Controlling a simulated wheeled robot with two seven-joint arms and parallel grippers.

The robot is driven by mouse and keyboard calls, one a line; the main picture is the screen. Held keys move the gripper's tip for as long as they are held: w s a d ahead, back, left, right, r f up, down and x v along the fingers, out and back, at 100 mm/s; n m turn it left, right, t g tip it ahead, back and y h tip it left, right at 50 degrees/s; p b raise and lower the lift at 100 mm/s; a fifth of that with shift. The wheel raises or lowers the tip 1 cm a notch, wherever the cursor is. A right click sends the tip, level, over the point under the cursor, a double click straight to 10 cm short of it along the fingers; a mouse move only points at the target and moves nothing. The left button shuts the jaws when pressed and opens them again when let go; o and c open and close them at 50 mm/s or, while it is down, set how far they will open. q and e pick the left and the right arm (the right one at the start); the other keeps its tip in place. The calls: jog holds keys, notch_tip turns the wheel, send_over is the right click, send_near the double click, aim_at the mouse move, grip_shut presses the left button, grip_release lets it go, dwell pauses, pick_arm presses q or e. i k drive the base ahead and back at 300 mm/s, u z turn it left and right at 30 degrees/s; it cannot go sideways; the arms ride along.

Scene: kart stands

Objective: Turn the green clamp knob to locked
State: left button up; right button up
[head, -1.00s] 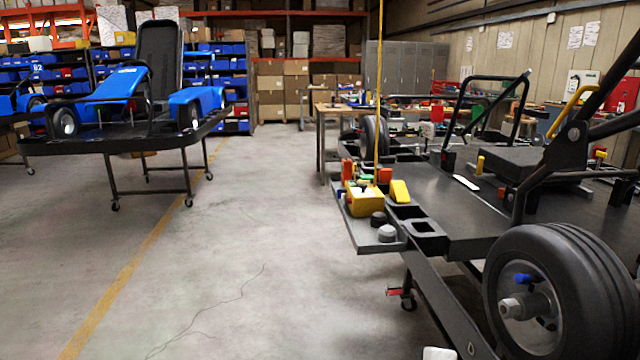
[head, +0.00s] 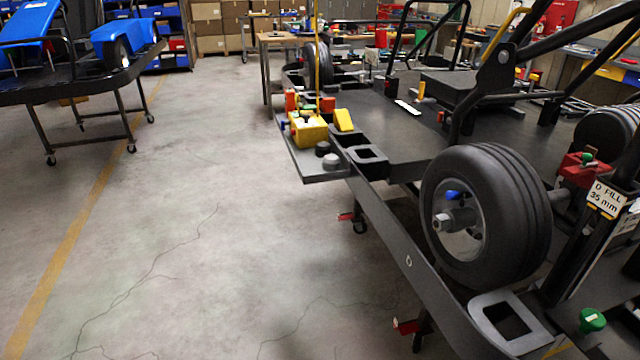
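A green knob (head: 592,320) with a pale mark on top is at the lower right of the head view, below the sign reading "35 mm". A smaller green piece (head: 588,157) sits on top of a red block (head: 576,171) beside the axle. I cannot tell from this view which of the two is the clamp knob, or whether either is locked. Neither of my grippers is in view.
The kart stand (head: 395,250) fills the right side, with a black wheel (head: 487,215) at its near corner. A grey frame-shaped plate (head: 510,322) sits below the wheel. A side tray holds a yellow block (head: 308,128). The concrete floor (head: 190,230) at left is open.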

aim_at(590, 319)
jog(key=k, duration=0.8)
jog(key=u, duration=0.9)
jog(key=i, duration=2.15)
jog(key=z, duration=1.6)
jog(key=i, duration=0.8)
jog(key=z, duration=0.8)
